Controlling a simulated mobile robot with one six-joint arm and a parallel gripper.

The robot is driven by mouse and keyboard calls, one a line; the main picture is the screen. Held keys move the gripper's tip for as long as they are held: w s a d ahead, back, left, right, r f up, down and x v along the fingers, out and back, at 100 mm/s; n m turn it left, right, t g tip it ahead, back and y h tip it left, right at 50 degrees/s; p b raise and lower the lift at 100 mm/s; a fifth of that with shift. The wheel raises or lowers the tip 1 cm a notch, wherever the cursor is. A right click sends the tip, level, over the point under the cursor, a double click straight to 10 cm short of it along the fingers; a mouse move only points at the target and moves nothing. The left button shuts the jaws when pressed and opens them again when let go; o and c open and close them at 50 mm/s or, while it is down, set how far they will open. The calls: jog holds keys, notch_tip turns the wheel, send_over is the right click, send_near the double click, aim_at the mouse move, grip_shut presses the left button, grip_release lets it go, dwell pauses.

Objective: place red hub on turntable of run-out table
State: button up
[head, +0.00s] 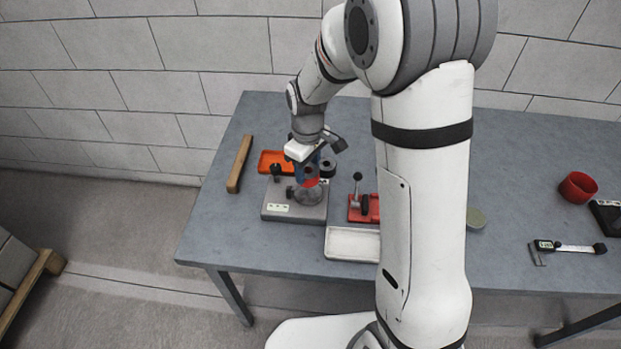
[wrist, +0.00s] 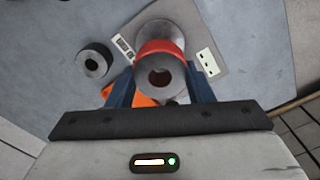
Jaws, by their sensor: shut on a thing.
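My gripper (head: 308,173) points down over the run-out table (head: 292,212), a grey base with a white label. Its blue fingers also show in the wrist view (wrist: 162,80), one on each side of the red hub (head: 312,183). The gripper is shut on the hub, which has a red band and a grey bored end (wrist: 160,74). The grey round turntable (head: 308,196) is directly below the hub in the head view. In the wrist view the turntable (wrist: 166,33) is partly hidden behind the hub. I cannot tell whether hub and turntable touch.
An orange tray (head: 269,157) and a black ring (head: 328,168) are behind the run-out table. A wooden bar (head: 240,164) lies to the left. A red fixture (head: 357,209) and white tray (head: 350,244) are to the right. A red ring (head: 577,187) and caliper (head: 567,248) lie far right.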

aim_at(308, 191)
jog(key=shift+f, duration=2.6)
jog(key=shift+f, duration=0.1)
jog(key=shift+f, duration=0.15)
jog(key=o, duration=1.3)
jog(key=shift+s, duration=0.1)
notch_tip(308, 191, up, 12)
jog(key=r, duration=0.1)
jog(key=s+d+r+m+t, duration=0.1)
jog(key=s+d+r+m, duration=0.1)
jog(key=s, duration=0.4)
jog(key=s+d+r+m+t, duration=0.1)
jog(key=s+d+r+m, duration=0.2)
jog(key=s, duration=0.4)
jog(key=s+d+r+m+t, duration=0.1)
jog(key=s+d+r+m, duration=0.1)
jog(key=s+d+m, duration=0.2)
jog(key=shift+s+d+r+m, duration=0.2)
jog(key=shift+s+d, duration=0.3)
jog(key=shift+s, duration=0.25)
jog(key=shift+s+d+r+m, duration=0.1)
jog(key=shift+s+d+m, duration=0.1)
jog(key=shift+s+d, duration=0.4)
